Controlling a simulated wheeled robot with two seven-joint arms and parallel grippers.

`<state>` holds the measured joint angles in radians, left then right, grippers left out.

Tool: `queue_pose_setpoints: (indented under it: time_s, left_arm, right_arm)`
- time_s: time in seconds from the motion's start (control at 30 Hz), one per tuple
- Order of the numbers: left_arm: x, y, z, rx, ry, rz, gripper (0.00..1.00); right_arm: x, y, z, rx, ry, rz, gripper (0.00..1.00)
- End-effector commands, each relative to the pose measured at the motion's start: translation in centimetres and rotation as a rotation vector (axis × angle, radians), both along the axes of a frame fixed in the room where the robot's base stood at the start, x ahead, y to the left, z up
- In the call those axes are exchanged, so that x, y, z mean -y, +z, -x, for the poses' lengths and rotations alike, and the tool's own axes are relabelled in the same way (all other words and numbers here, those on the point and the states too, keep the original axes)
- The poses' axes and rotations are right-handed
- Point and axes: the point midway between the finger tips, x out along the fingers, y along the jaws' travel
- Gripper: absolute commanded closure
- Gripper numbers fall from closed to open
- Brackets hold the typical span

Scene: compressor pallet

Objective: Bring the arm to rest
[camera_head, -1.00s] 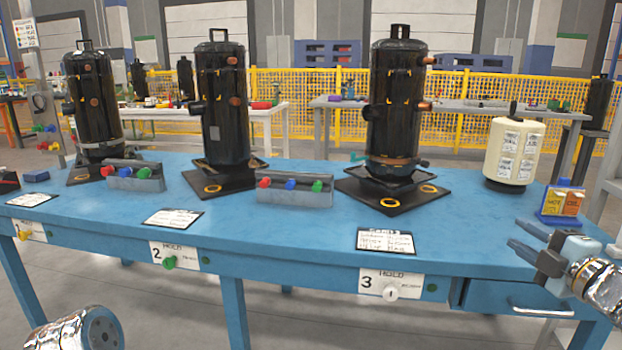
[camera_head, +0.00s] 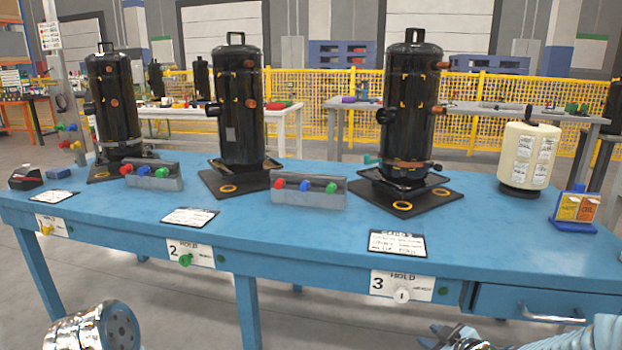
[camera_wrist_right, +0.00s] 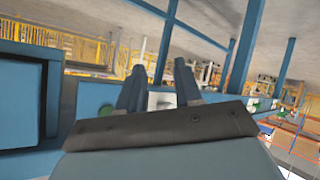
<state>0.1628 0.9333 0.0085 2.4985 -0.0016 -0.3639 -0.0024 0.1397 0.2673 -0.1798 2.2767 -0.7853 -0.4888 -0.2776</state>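My right gripper (camera_head: 436,334) is low at the bottom edge of the head view, in front of the blue table's (camera_head: 330,225) front edge and below the label for station 3. In the right wrist view its two fingers (camera_wrist_right: 158,85) stand apart with nothing between them, and the table's front side shows behind them. Only a chrome link of my left arm shows at the bottom left of the head view; the left gripper is out of the picture.
Three black compressors (camera_head: 410,110) stand on dark plates on the table. Grey trays (camera_head: 308,192) with coloured knobs sit between them. A cream canister (camera_head: 530,155) and a card stand (camera_head: 576,208) are at the right. A drawer handle (camera_head: 552,320) juts out at the front right.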

Motion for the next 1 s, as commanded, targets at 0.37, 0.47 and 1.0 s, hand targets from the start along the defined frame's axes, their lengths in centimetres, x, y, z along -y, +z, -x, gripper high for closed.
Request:
queue_pose_setpoints:
  time_s: [0.37,0.47,1.0]
  left_arm:
    - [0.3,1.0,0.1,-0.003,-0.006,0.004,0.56]
    - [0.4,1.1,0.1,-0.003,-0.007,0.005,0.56]
    - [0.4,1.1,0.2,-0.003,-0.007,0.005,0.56]
  right_arm:
    - [-12.9,-22.9,16.3,-0.873,-0.406,-0.437,0.66]
    - [-14.6,-25.0,20.3,-1.016,-0.497,-0.467,0.66]
    - [-15.8,-26.4,23.7,-1.127,-0.579,-0.482,0.66]
